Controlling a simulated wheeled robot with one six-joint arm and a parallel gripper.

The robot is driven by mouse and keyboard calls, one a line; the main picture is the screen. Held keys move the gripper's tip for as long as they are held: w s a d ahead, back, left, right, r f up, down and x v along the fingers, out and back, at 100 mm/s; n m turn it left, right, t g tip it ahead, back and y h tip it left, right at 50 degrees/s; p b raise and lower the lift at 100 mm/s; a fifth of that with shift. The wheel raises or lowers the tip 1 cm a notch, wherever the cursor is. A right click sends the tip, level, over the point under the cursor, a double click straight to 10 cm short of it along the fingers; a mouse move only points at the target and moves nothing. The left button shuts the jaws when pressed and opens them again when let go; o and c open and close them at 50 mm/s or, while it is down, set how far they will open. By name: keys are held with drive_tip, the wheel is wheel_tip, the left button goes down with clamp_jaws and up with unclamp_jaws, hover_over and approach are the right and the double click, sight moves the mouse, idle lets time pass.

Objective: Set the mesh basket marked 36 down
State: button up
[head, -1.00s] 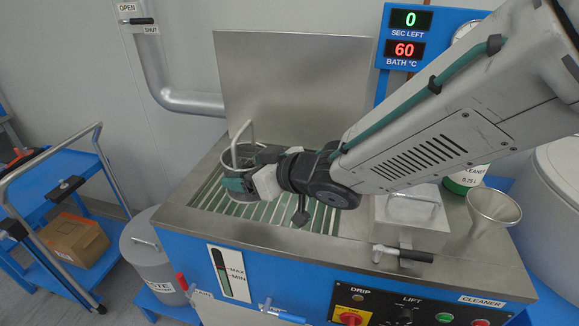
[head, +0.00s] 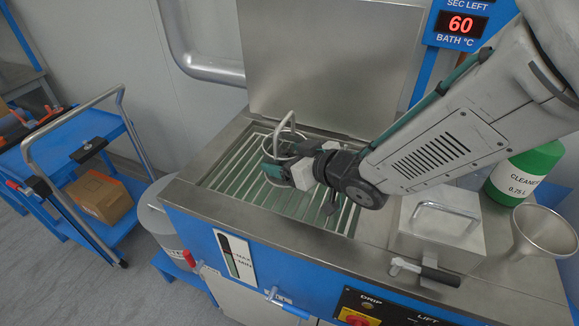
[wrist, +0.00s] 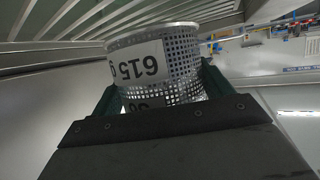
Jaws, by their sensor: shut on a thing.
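The mesh basket (wrist: 180,75) is a round perforated metal basket with a white label reading 615 g and, lower down, a partly hidden number that seems to end in 36. My gripper (wrist: 168,105) is shut on it, with a green-tipped finger on each side. In the head view my gripper (head: 281,174) is over the slatted rack in the machine's top. The basket (head: 284,149) is mostly hidden behind the gripper there; its rim and upright handle show. I cannot tell whether its base touches the slats (head: 225,168).
A raised metal lid (head: 330,70) stands behind the rack. A lidded metal box (head: 440,225), a funnel (head: 545,235) and a green cleaner bottle (head: 525,172) stand to the right. A blue cart (head: 70,165) with a cardboard box (head: 100,200) is at the left.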

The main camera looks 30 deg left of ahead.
drive_tip(key=shift+f, duration=1.4)
drive_tip(key=shift+f, duration=0.2)
drive_tip(key=o, duration=1.4)
drive_tip(key=shift+o, duration=0.2)
drive_tip(key=shift+r, duration=0.1)
drive_tip(key=shift+s+d+r, duration=0.1)
drive_tip(key=shift+d+r, duration=0.05)
drive_tip(key=shift+d, duration=0.15)
drive_tip(key=v, duration=0.7)
